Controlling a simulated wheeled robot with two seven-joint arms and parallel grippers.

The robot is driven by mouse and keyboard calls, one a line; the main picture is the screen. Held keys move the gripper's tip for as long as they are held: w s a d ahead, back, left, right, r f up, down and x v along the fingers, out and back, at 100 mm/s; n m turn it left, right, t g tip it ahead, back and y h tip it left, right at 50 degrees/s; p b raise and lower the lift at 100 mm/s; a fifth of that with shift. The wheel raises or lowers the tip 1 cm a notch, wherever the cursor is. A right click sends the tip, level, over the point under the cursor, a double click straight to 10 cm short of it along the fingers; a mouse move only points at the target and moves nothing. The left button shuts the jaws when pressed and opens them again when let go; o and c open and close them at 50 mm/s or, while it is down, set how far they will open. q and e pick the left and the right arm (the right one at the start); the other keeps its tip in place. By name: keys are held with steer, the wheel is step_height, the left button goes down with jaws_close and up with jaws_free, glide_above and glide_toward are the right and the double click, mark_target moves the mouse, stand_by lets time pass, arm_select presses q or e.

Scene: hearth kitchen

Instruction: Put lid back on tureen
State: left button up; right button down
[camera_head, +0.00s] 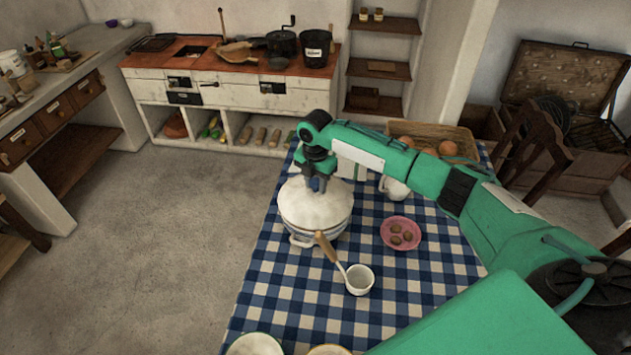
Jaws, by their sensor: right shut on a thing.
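The tureen (309,237) stands on the checked tablecloth, white with dark bands and a handle low at its front. Its domed white lid (315,206) sits over the tureen's mouth; I cannot tell whether it is fully seated. My right gripper (318,186) is at the top of the lid, pointing down, shut on the lid's knob. The knob itself is hidden by the gripper. My left gripper is not in view.
A ladle (358,280) with a wooden handle lies close in front of the tureen. A pink plate (400,233) with small brown pieces, a white jug (394,188) and a basket (440,135) stand to the right. Bowls (255,345) are at the near edge. The cloth right of the ladle is clear.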

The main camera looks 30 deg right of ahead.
steer(key=shift+p, duration=0.7)
stand_by(1.0)
steer(key=shift+f, duration=0.4)
stand_by(0.7)
steer(key=shift+c, duration=2.1)
jaws_free()
steer(key=shift+r, duration=0.1)
steer(key=shift+r+p, duration=3.35)
steer(key=shift+r, duration=0.05)
steer(key=shift+s, duration=0.1)
steer(key=shift+f, duration=0.1)
